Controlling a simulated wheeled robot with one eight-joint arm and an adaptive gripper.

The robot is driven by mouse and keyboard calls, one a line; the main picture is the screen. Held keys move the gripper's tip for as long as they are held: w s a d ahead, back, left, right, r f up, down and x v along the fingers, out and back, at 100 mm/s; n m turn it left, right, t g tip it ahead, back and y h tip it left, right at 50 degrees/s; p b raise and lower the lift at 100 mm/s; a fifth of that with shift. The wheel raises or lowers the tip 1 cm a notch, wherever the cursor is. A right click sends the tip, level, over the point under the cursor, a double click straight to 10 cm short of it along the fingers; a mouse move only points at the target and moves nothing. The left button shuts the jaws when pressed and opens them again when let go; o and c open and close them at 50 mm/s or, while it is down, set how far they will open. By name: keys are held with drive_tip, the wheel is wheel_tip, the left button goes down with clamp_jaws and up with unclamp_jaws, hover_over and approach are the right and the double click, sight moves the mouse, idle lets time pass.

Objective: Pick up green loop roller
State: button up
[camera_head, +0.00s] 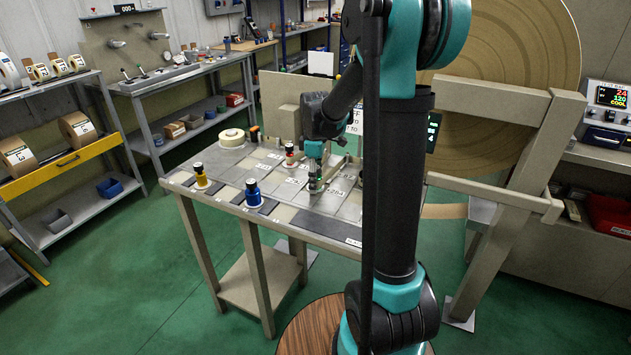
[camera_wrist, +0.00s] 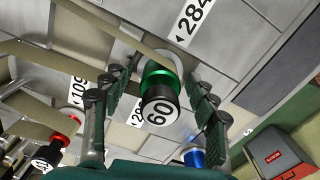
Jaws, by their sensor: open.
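The green loop roller (camera_wrist: 158,77) stands on the table in the wrist view. It has a shiny green body, a black knob marked 60 and a pale base at its far side. My gripper (camera_wrist: 158,92) is open, with one finger to the left and one to the right of the roller. I see gaps between the roller and both fingers, so it is not gripped. In the head view my gripper (camera_head: 315,172) is low over the table's right part, and the roller is hard to separate from it.
A yellow roller (camera_head: 201,177), a blue roller (camera_head: 253,194) and a red roller (camera_head: 289,154) stand on the table (camera_head: 226,187). A cream tape roll (camera_head: 232,138) lies at its back left.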

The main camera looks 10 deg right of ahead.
drive_tip(key=c, duration=1.3)
